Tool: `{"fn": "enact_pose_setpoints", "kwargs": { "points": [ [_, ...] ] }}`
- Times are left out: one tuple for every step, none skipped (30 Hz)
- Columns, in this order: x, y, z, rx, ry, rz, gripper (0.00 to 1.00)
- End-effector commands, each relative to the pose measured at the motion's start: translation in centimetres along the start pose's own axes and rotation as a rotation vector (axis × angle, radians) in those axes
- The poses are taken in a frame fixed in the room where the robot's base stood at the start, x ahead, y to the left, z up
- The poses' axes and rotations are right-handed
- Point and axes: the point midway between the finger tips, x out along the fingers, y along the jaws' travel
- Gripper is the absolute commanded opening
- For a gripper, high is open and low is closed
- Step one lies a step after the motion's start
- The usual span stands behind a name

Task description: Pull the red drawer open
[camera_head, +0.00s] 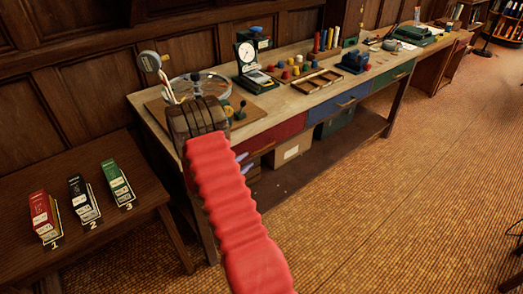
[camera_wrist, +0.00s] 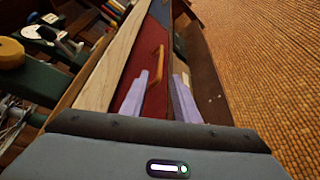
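The red drawer (camera_head: 283,129) is set in the front of the long bench, nearest my arm, and looks flush with it. In the wrist view the red drawer front (camera_wrist: 139,67) bears a long wooden bar handle (camera_wrist: 157,66).
A blue drawer (camera_head: 341,104) and a green drawer (camera_head: 393,76) continue along the bench. A pale box (camera_head: 290,150) sits on the lower shelf. A side table (camera_head: 95,240) with numbered boxes stands at left. The floor before the bench is clear.

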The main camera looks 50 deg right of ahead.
Motion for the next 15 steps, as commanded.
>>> {"fn": "enact_pose_setpoints", "kwargs": {
  "points": [
    [0.10,-0.13,-0.12,-0.002,0.002,0.002,0.28],
    [0.11,-0.15,-0.14,-0.003,0.003,0.003,0.28],
    [0.12,-0.14,-0.15,-0.003,0.003,0.003,0.28],
    [0.11,-0.12,-0.15,-0.002,0.003,0.003,0.28],
    [0.10,-0.11,-0.14,-0.002,0.003,0.003,0.28],
    [0.10,-0.11,-0.13,-0.002,0.003,0.003,0.28],
    [0.09,-0.11,-0.13,-0.002,0.003,0.003,0.28],
    [0.09,-0.10,-0.13,-0.002,0.003,0.003,0.28],
    [0.09,-0.10,-0.13,-0.002,0.002,0.002,0.28],
    [0.10,-0.10,-0.13,-0.002,0.002,0.002,0.28],
    [0.13,-0.10,-0.12,-0.002,0.002,0.002,0.28],
    [0.22,-0.10,-0.12,-0.002,0.002,0.002,0.28],
    [0.32,-0.11,-0.11,-0.001,0.002,0.002,0.28],
    [0.46,-0.11,-0.10,-0.001,0.001,0.002,0.28],
    [0.71,-0.11,-0.09,-0.001,0.001,0.001,0.28]
  ]
}}
